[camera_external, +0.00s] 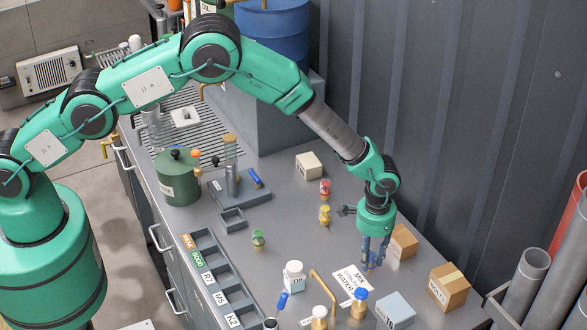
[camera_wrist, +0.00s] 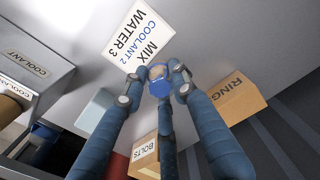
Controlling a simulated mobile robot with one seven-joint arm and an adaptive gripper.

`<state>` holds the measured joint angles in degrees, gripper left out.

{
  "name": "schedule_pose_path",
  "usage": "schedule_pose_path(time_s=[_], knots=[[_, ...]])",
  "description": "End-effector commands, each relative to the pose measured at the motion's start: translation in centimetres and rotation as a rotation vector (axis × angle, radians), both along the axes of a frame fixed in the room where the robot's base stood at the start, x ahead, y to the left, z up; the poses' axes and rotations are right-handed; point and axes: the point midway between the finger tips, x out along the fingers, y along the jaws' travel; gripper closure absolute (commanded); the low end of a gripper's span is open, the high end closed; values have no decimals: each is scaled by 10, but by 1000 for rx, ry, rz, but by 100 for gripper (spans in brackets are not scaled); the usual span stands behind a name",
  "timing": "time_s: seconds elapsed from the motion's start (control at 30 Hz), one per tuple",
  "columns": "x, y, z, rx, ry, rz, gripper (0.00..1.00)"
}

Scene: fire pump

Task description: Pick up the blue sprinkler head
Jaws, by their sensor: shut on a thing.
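The blue sprinkler head (camera_wrist: 160,86) sits between the blue-grey fingertips of my gripper (camera_wrist: 160,78) in the wrist view, and the fingers are shut on it. Only its top end shows there clearly; the fingers cover its sides. In the external view my gripper (camera_external: 374,258) points down over the grey bench (camera_external: 290,215), left of a cardboard box (camera_external: 403,242). The blue head is mostly hidden by the fingers there. I cannot tell whether it still touches the bench.
Red (camera_external: 325,188), yellow (camera_external: 325,215) and green (camera_external: 258,239) heads stand on the bench. A MIX sign (camera_external: 352,283) lies near my gripper. Bottles (camera_external: 359,303) and a box (camera_external: 449,287) stand in front. A corrugated wall (camera_external: 450,110) rises behind.

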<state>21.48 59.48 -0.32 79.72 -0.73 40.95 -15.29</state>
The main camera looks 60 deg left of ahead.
Motion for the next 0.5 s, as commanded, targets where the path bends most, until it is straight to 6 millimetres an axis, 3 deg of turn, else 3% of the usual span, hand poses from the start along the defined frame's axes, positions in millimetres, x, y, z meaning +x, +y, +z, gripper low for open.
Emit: schedule_pose_path(time_s=[0.5], knots=[[0,0,69,0,-1,0,100]])
